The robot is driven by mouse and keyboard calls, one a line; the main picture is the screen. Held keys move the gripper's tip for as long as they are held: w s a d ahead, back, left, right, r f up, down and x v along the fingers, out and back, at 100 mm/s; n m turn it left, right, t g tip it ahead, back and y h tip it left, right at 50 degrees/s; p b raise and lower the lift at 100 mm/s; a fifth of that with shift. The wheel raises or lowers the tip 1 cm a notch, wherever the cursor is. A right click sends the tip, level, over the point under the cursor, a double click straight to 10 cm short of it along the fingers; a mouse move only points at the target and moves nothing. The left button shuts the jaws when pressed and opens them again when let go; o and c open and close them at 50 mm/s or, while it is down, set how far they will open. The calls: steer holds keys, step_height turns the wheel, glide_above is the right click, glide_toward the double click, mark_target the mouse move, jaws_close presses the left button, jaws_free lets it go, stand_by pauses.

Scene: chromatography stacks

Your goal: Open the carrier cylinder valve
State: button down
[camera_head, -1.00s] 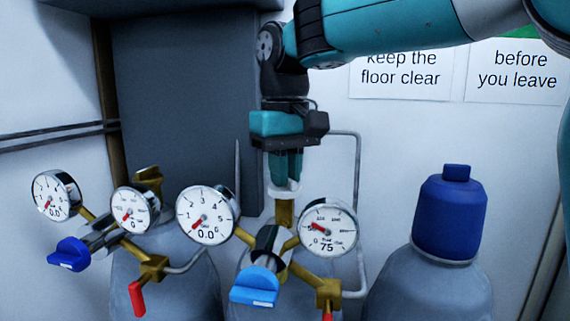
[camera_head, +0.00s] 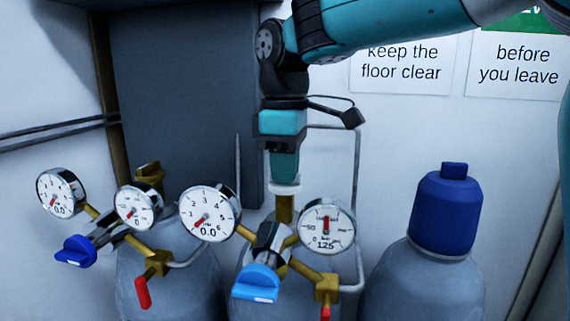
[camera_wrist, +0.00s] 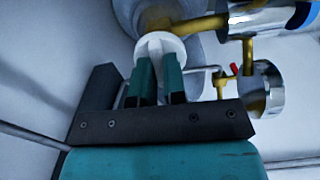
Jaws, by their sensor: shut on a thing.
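The middle grey cylinder (camera_head: 240,300) carries a brass valve (camera_head: 284,208) with a white handwheel (camera_head: 284,187) on top. My gripper (camera_head: 284,178) points down from above and is shut on the handwheel. In the wrist view my two teal fingers (camera_wrist: 160,85) grip the white handwheel (camera_wrist: 158,45), partly hiding it. The regulator on this valve has a left gauge (camera_head: 209,213) reading 0.0 and a right gauge (camera_head: 327,227) reading 125, its red needle pointing straight up. A light blue knob (camera_head: 257,284) sits at the regulator's front.
A left cylinder (camera_head: 190,285) has its own gauges (camera_head: 62,191), dark blue knob (camera_head: 75,251) and red lever (camera_head: 143,292). A blue-capped cylinder (camera_head: 422,290) stands at right. A grey cabinet (camera_head: 185,100) and a vertical pipe (camera_head: 357,190) are close behind my gripper.

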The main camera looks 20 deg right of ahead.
steer(key=shift+n, duration=0.3)
stand_by(0.4)
steer(key=c, duration=1.2)
jaws_free()
steer(key=shift+r, duration=0.1)
step_height(320, 180, up, 17)
steer(key=shift+r, duration=0.15)
